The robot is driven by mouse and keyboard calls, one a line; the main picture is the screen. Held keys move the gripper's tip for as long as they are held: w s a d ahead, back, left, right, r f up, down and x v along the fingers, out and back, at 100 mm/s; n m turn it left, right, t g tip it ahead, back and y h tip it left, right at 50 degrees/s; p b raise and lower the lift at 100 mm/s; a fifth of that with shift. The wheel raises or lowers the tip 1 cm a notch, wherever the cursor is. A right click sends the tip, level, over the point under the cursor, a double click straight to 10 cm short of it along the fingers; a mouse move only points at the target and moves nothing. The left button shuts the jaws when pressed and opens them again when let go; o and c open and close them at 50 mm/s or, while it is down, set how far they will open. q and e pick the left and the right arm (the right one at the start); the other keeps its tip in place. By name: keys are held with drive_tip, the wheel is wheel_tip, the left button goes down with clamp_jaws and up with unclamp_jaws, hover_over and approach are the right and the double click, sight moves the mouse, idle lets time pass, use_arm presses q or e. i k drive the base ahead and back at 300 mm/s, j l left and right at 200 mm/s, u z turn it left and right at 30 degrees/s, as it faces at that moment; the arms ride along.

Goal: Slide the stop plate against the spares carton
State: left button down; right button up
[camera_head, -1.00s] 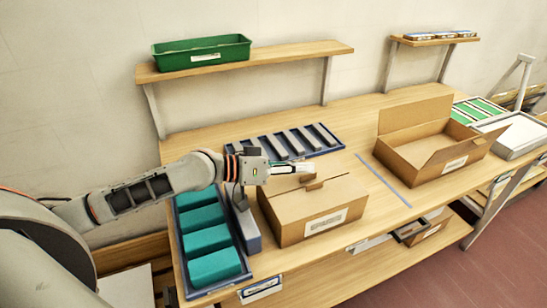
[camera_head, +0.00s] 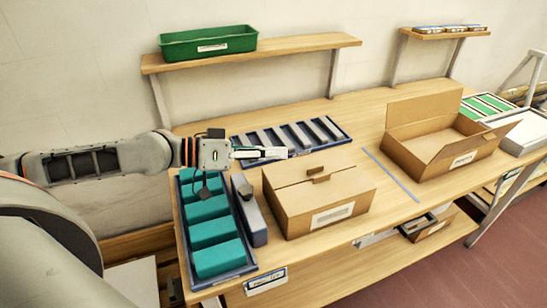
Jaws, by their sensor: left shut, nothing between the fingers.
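A blue-grey upright piece (camera_head: 252,218), which looks like the stop plate, stands on the table along the right side of the tray of teal blocks. A closed brown carton (camera_head: 318,203) with a white label, perhaps the spares carton, stands just right of it; a narrow gap seems to separate them. My left gripper (camera_head: 284,153) is shut and empty, pointing right, above and behind the carton's far left corner, in front of the tray of grey bars. It appears to touch neither piece. My right gripper is out of view.
A tray of teal blocks (camera_head: 244,261) lies at left, and a blue tray of grey bars (camera_head: 346,137) behind. An open carton (camera_head: 412,161) stands at right, past a flat grey strip (camera_head: 391,175) on the table. A shelf with a green bin (camera_head: 208,43) hangs above.

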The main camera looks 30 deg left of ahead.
sight(254, 221)
drive_tip(key=k+l, duration=0.35)
drive_tip(key=l, duration=0.3)
drive_tip(key=k+l, duration=0.2)
drive_tip(key=l, duration=0.1)
